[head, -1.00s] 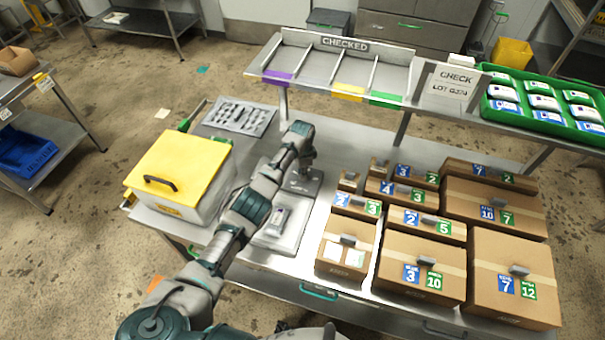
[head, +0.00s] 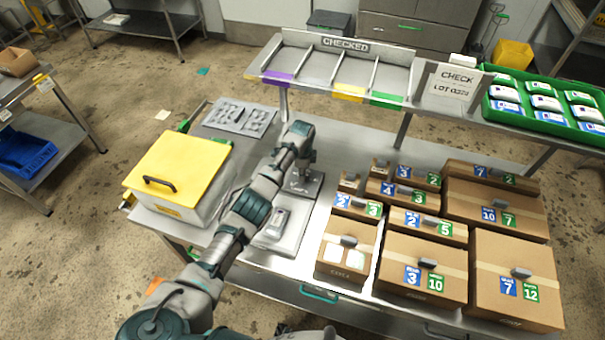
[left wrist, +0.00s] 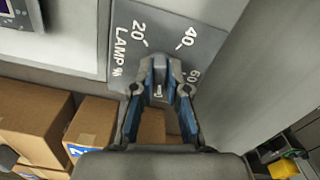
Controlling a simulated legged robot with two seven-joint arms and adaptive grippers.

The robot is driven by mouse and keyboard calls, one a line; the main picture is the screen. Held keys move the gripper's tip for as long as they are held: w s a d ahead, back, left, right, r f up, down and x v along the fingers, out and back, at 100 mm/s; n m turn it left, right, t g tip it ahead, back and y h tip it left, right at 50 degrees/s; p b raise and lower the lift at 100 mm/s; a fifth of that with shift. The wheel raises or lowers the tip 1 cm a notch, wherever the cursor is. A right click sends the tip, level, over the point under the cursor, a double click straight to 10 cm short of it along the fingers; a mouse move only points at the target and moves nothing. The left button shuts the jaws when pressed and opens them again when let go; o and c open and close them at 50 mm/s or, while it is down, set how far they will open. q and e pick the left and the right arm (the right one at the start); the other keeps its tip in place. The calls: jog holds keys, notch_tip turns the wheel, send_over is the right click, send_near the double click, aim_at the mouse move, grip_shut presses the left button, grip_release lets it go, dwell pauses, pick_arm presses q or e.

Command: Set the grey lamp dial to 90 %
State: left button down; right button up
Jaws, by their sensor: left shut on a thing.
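The lamp dial's plate (left wrist: 165,30) in the left wrist view is dark grey, marked "LAMP %" with 20, 40 and a partly covered 60. It also shows as a small dark panel (head: 300,184) on the bench in the head view. My left gripper (left wrist: 161,74) is shut on the grey lamp dial (left wrist: 158,91), its blue-padded fingers on either side. Little of the knob shows between them. The higher marks are hidden, and I cannot read the dial's setting. In the head view my left gripper (head: 303,163) reaches down to the panel. My right gripper is out of view.
Several cardboard boxes (head: 420,265) stand on the bench right of the panel. A white box with a yellow lid (head: 178,165) stands left of my arm. The "CHECKED" shelf (head: 335,70) rises behind. A grey device (head: 278,220) lies in front of the panel.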

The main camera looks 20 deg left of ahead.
pick_arm(q)
jog(key=shift+w+r, duration=0.25)
jog(key=shift+r, duration=0.05)
jog(key=c, duration=1.2)
grip_release()
jog(key=shift+o, duration=0.2)
jog(key=shift+f, duration=0.2)
notch_tip(320, 180, up, 12)
jog(key=shift+f, duration=0.15)
